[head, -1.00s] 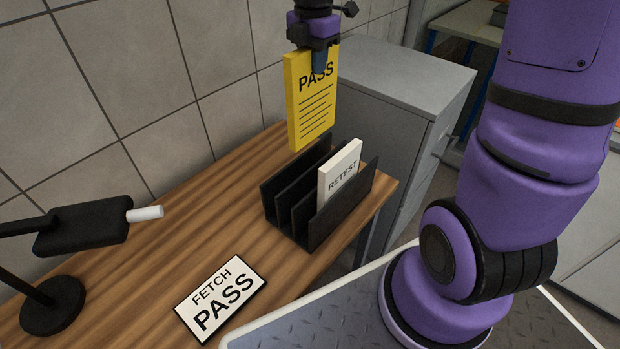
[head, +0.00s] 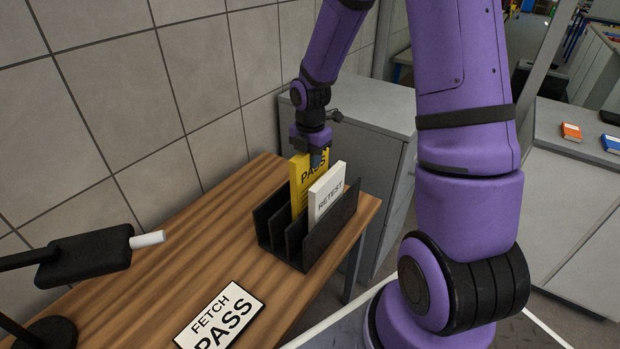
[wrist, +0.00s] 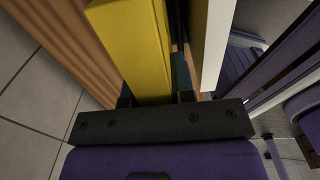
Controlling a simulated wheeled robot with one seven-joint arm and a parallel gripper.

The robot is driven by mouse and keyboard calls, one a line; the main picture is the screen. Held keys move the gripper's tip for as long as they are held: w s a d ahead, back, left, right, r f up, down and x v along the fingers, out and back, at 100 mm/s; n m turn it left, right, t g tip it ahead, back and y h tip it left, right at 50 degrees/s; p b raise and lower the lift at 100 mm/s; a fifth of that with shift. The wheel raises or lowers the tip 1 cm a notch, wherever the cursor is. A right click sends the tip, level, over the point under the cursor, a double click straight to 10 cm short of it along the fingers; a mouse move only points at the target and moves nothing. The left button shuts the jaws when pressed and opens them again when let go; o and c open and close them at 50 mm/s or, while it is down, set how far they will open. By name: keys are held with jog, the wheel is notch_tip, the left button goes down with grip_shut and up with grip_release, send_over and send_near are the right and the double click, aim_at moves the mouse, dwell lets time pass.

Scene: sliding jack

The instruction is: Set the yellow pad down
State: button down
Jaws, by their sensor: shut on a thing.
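The yellow pad (head: 298,190), marked PASS, stands upright with its lower part down in the black slotted rack (head: 272,228). It is behind and left of the white RETEST pad (head: 328,190), which stands in the same rack. My gripper (head: 314,158) is shut on the yellow pad's top edge. In the wrist view the yellow pad (wrist: 130,50) runs away from the fingers, with the white pad (wrist: 214,45) beside it and a gap between them. The yellow pad's bottom edge is hidden by the rack and the white pad, so I cannot tell whether it touches the rack floor.
A FETCH PASS card (head: 222,316) lies on the wooden table (head: 190,240). A black lamp (head: 90,255) stands at the left. A grey cabinet (head: 370,120) is behind the rack, and a tiled wall (head: 120,100) runs along the table's left.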

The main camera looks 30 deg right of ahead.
aim_at(310, 176)
jog(key=shift+f, duration=3.2)
jog(key=c, duration=1)
grip_release()
jog(key=shift+o, duration=0.2)
